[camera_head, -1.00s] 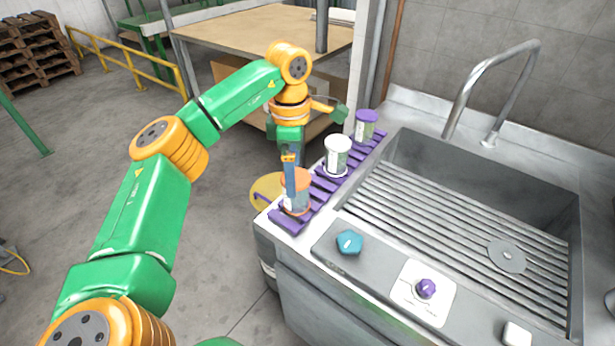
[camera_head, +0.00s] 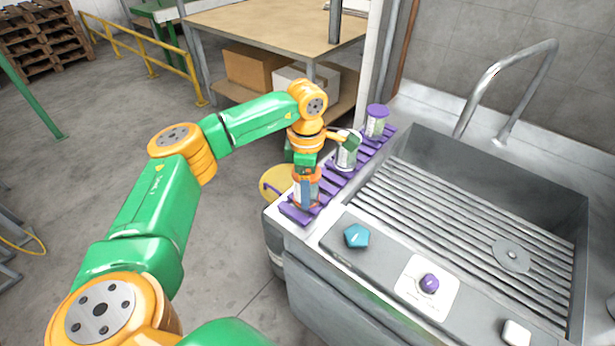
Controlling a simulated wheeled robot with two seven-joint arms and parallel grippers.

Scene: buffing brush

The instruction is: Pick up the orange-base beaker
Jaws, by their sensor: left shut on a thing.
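The orange-base beaker (camera_head: 307,192) stands at the near end of the purple slatted rack (camera_head: 294,213) on the sink's left ledge. My left gripper (camera_head: 306,180) comes down on it from above and is shut on it. The fingers and wrist hide much of the beaker. A white beaker (camera_head: 346,156) stands farther back on the rack, partly behind my wrist. A purple-lidded beaker (camera_head: 376,121) stands at the rack's far end. My right gripper is not in view.
The sink basin (camera_head: 470,215) with its ribbed tray lies to the right, with a tall curved faucet (camera_head: 505,95) behind. On the front ledge are a teal pentagon knob (camera_head: 357,236), a purple knob (camera_head: 429,282) and a white block (camera_head: 516,332). A wooden-topped table (camera_head: 270,28) stands behind.

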